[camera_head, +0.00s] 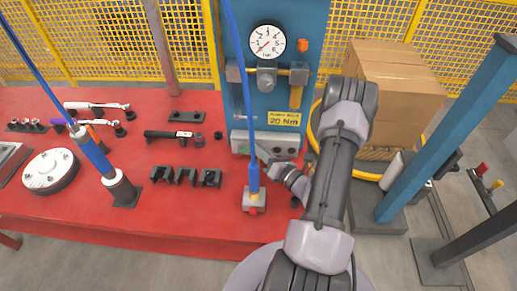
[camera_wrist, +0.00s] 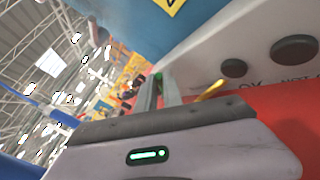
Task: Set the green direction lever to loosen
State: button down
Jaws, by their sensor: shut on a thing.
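The green direction lever (camera_head: 261,153) shows as a small dark green piece at the front of the grey control block (camera_head: 240,141), below the torque sign. My gripper (camera_head: 270,163) reaches it from the lower right, with the jaws closed at the lever. In the wrist view, my gripper's two grey fingers (camera_wrist: 160,92) are close together, with a sliver of green (camera_wrist: 158,80) between them. The fingers hide most of the lever, and its exact setting cannot be read. The control block also shows in the wrist view (camera_wrist: 225,45), with two dark round knobs and partly cut-off lettering.
A blue hose tool (camera_head: 254,175) hangs just left of my gripper. The gauge (camera_head: 267,41) and brass pipework sit above on the blue panel. Black clamps (camera_head: 187,177) and several tools lie on the red table (camera_head: 110,215). Cardboard boxes (camera_head: 395,85) stand at right.

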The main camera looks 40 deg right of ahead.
jog(key=n+g+p, duration=0.1)
jog(key=p, duration=0.1)
jog(key=w+a+r+n+g+p, duration=0.1)
jog(key=p, duration=0.2)
jog(key=r+g+p, duration=0.1)
jog(key=p, duration=0.1)
jog(key=shift+w+a+r+n, duration=0.15)
jog(key=shift+w+a+n, duration=0.05)
jog(key=shift+w+n, duration=0.2)
jog(key=c, duration=1.5)
grip_release()
jog(key=shift+s, duration=0.1)
jog(key=p+v, duration=0.3)
jog(key=v, duration=1.4)
jog(key=shift+a+r, duration=0.25)
jog(key=shift+s, duration=0.15)
